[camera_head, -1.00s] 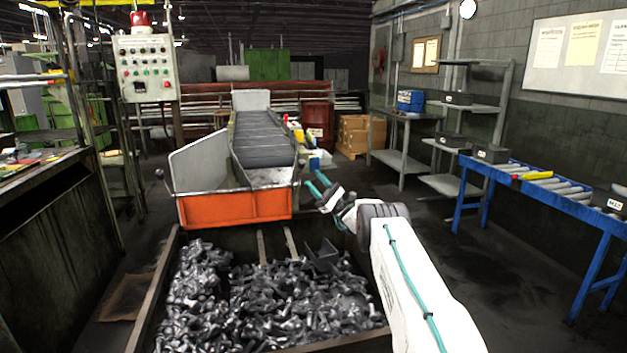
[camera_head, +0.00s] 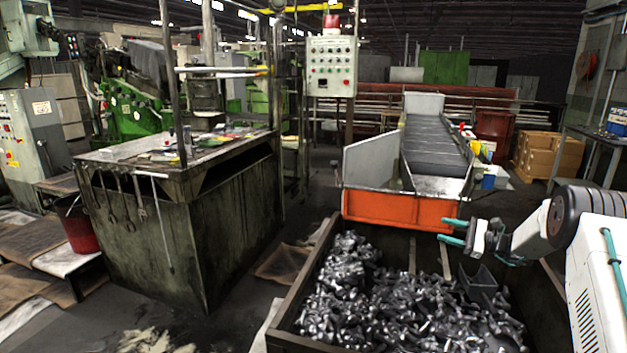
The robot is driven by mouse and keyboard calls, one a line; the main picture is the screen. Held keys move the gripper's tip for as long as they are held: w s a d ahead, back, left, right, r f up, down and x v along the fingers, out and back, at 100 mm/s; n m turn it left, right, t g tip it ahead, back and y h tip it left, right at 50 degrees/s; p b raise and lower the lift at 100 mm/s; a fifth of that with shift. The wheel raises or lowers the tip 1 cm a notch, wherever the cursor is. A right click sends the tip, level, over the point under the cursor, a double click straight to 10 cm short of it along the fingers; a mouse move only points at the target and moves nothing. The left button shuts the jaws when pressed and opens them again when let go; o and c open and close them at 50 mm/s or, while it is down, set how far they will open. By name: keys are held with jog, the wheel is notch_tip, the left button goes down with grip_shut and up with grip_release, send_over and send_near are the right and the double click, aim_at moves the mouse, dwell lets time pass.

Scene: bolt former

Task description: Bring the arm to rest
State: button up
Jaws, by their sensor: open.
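My arm reaches in from the right edge. Its white links and dark joint end in my gripper (camera_head: 442,230), whose two teal fingers point left with a gap between them. The gripper is open, with nothing seen between the fingers. It shows in front of the right end of the orange chute panel (camera_head: 385,208), near the back of the bin (camera_head: 303,262). Dark metal bolts (camera_head: 385,300) lie heaped in the bin, below and left of the gripper. Whether the fingers touch the panel cannot be told.
A conveyor (camera_head: 432,150) rises behind the orange panel. A control box (camera_head: 331,66) hangs at the back. A dark workbench (camera_head: 235,235) with wrenches on its side stands left, with a red bucket (camera_head: 78,225) beside it. Floor shows between bench and bin.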

jog(key=s+a+r+n+g+h, duration=0.3)
jog(key=s+a+r+n+g, duration=0.15)
jog(key=s+a, duration=0.4)
jog(key=s+a+r+n+g+h, duration=0.3)
jog(key=s+a+r+g, duration=0.15)
jog(key=s, duration=0.75)
jog(key=s+a+r+n+h, duration=0.1)
jog(key=s+r+n+h, duration=0.1)
jog(key=s, duration=1)
jog(key=s+a+r+n+t+h, duration=0.1)
jog(key=s+r+n+h, duration=0.2)
jog(key=s, duration=0.9)
jog(key=s+a+r+n+h, duration=0.1)
jog(key=s+n+h, duration=0.3)
jog(key=s, duration=0.8)
jog(key=shift+s+r+t+h, duration=0.2)
jog(key=shift+r+t+h, duration=0.2)
jog(key=shift+r+h, duration=0.5)
